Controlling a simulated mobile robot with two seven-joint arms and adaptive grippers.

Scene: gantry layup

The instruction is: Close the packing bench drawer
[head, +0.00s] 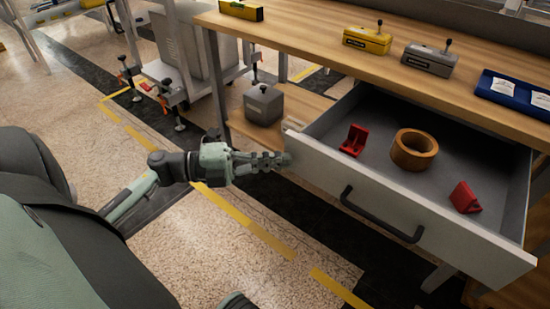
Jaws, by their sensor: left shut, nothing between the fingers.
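The packing bench drawer (420,198) stands open under the wooden bench top (310,32). Its pale front panel has a dark bar handle (380,216). Inside lie a brown tape roll (413,150) and two red pieces, one at the left (354,140) and one at the right (464,197). My left gripper (288,159) is shut and empty, with its fingertips at the left end of the drawer front, left of the handle. I cannot tell whether they touch the panel. My right gripper is not in view.
On the bench top stand a yellow box with a lever (367,40), a grey one (430,59) and a blue tray (515,93). A dark grey block (264,104) sits on the lower shelf. Clamps stand at the left. The floor before the drawer is clear.

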